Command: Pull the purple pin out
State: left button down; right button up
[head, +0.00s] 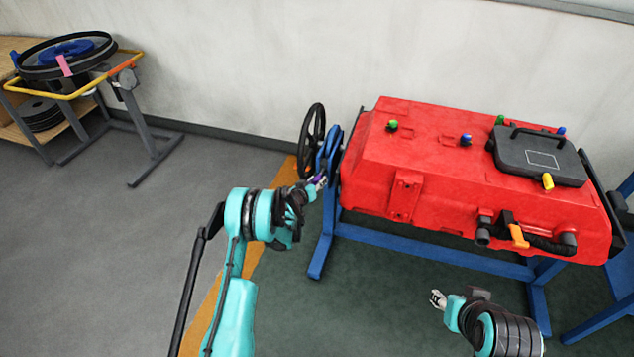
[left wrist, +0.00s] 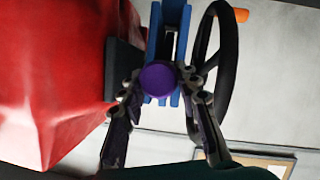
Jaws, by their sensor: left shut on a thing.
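The purple pin (left wrist: 158,79) shows as a round purple head in the left wrist view, in front of a blue bracket (left wrist: 170,30). In the head view a bit of purple, the pin (head: 317,180), shows at the left end of the red tank (head: 460,170). My left gripper (head: 316,184) is shut on the pin, with one finger on each side of its head in the left wrist view (left wrist: 158,92). The pin's shaft is hidden behind its head. My right gripper (head: 438,299) is low in front of the tank, apart from it; its finger gap is too small to read.
A black handwheel (head: 311,140) stands close beside the bracket. The tank rests on a blue frame (head: 440,255) and carries a black lid (head: 538,157) and several coloured knobs. A yellow-railed cart (head: 75,88) stands at the far left. The grey floor between is clear.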

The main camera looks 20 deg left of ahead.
pick_arm(q)
jog(key=c, duration=1.1)
grip_release()
jog(key=shift+w, duration=0.1)
jog(key=v, duration=1.2)
jog(key=shift+d+r, duration=0.1)
